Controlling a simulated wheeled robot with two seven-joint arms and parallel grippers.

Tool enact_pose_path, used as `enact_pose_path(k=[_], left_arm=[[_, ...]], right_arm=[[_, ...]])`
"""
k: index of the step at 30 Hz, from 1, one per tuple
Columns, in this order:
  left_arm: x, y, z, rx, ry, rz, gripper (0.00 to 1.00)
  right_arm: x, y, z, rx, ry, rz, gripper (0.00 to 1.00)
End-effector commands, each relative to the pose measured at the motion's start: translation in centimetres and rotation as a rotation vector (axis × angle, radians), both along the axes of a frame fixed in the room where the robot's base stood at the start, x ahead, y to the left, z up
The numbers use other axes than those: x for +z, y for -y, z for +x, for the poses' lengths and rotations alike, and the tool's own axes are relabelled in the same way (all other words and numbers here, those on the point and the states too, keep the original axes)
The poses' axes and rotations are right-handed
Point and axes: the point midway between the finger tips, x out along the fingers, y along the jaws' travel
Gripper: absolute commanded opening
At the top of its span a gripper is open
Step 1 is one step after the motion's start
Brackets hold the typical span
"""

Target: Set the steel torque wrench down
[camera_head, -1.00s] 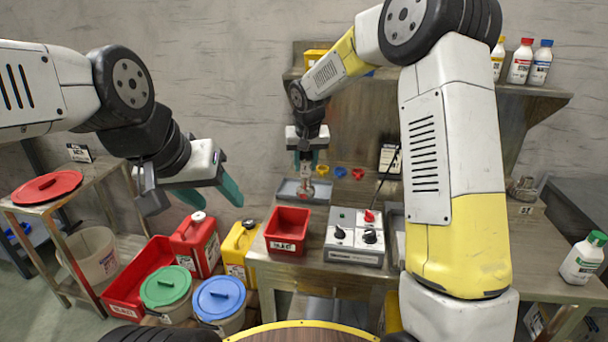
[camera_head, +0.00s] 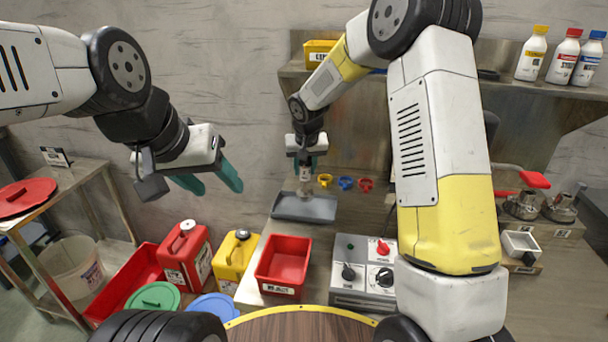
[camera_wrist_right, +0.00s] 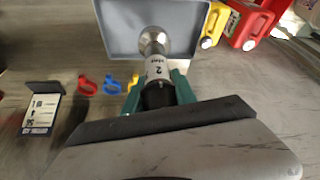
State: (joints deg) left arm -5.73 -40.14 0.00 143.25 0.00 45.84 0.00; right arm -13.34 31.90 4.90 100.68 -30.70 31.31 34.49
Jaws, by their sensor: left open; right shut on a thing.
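The steel torque wrench (camera_wrist_right: 154,42) shows in the right wrist view with a bright round end and a white label marked 2 on its dark-gripped shaft. My right gripper (camera_wrist_right: 158,90) is shut on it, its green fingers on either side. In the head view the wrench (camera_head: 305,180) hangs below my right gripper (camera_head: 306,165), over the grey tray (camera_head: 290,212) on the bench. I cannot tell whether its end touches the tray. The tray (camera_wrist_right: 113,22) also shows in the right wrist view. My left gripper (camera_head: 211,183) is open and empty, in the air at left.
Yellow, blue and red rings (camera_head: 345,183) lie right of the tray. A red bin (camera_head: 284,262) and a grey control box (camera_head: 362,270) stand nearer. Red (camera_head: 185,258) and yellow (camera_head: 236,256) cans stand left of the bench. Bottles (camera_head: 562,58) stand on the shelf.

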Motion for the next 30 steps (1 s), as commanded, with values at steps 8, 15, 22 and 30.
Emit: enact_pose_path(k=[8,15,22,30], left_arm=[[0.0,0.0,0.0,0.0,0.0,0.0,0.54],[0.0,0.0,0.0,0.0,0.0,0.0,0.54],[0.0,0.0,0.0,0.0,0.0,0.0,0.54],[0.0,0.0,0.0,0.0,0.0,0.0,0.54]], right_arm=[[-2.9,0.0,0.0,0.001,-0.001,0.0,0.0],[-3.9,0.0,0.1,0.0,0.003,0.001,0.0],[-4.3,0.0,0.0,0.0,0.0,0.0,0.35],[-4.3,0.0,0.0,0.0,0.0,0.001,0.55]])
